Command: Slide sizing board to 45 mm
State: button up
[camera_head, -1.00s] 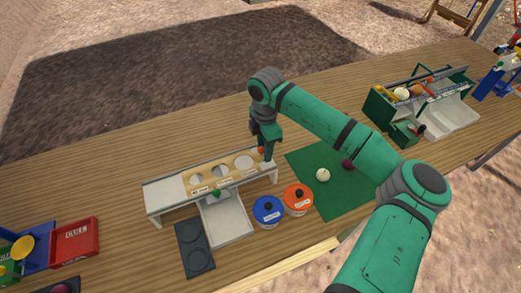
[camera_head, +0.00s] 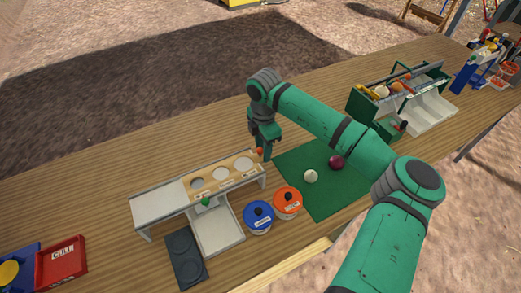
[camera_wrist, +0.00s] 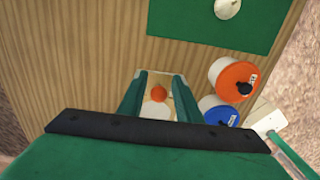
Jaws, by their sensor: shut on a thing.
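The sizing board (camera_head: 208,179) is a tan wooden strip with several round holes and small labels, lying on a pale grey stand (camera_head: 157,207). It covers the stand's right part, and the left part is bare. An orange knob (camera_head: 260,151) stands at the board's right end; it also shows in the wrist view (camera_wrist: 158,92). My gripper (camera_head: 264,151) points down there and is shut on the knob, which sits between its two fingers in the wrist view (camera_wrist: 157,88). The label figures are too small to read.
A green knob (camera_head: 205,202) and a grey chute (camera_head: 218,233) are in front of the stand. A blue-lidded jar (camera_head: 258,216) and an orange-lidded jar (camera_head: 287,201) stand close by. Onions lie on a green mat (camera_head: 325,195). The table behind the stand is clear.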

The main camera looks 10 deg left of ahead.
jog(key=shift+d, duration=0.1)
jog(key=o, duration=1.2)
jog(key=shift+o, duration=0.2)
jog(key=shift+r, duration=3)
